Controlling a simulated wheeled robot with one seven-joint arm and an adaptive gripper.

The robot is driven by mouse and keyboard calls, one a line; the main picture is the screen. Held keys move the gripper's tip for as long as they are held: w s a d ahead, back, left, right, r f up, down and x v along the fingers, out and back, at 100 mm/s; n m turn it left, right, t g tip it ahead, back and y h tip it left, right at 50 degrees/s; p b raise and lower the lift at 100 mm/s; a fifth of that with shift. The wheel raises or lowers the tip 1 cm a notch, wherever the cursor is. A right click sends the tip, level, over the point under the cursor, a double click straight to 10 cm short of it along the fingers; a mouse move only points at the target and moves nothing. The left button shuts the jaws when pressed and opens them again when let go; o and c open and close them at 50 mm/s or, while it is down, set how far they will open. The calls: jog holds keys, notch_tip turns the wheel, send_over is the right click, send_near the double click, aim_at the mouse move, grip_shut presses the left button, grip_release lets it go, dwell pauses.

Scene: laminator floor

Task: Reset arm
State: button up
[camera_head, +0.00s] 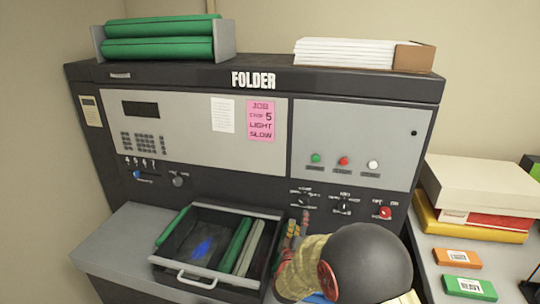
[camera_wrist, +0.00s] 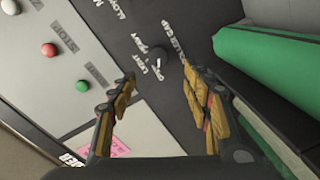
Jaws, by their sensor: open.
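My gripper (camera_head: 294,236) is in front of the folder machine (camera_head: 190,211), just right of the black tray, below the row of knobs. In the wrist view my gripper (camera_wrist: 158,88) is open, with its two fingers apart and nothing between them. A dark knob (camera_wrist: 160,60) on the panel shows beyond the fingertips, apart from them. My arm hides part of the lower right of the machine in the head view.
A black tray (camera_head: 160,261) with green rollers sits on the ledge. Knobs (camera_head: 344,206) and a red switch (camera_head: 384,212) line the panel. Boxes (camera_head: 475,186) and small orange and green blocks (camera_head: 470,287) lie at right. Paper (camera_head: 357,53) and rollers (camera_head: 160,48) rest on top.

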jog(key=s+a+r+m+g+y, duration=0.35)
jog(key=s+r+y, duration=0.25)
jog(key=s+r, duration=0.6)
jog(key=s+d+m+g, duration=0.2)
jog(key=s+d+g, duration=0.1)
jog(key=s, duration=1.2)
jog(key=s+d+m+g+h, duration=0.1)
jog(key=s+d+m+g, duration=0.2)
jog(key=s, duration=1.3)
jog(key=shift+s+d+r+m+g, duration=0.2)
jog(key=shift+d+m+g, duration=0.2)
jog(key=shift+g, duration=0.45)
jog(key=shift+c, duration=0.4)
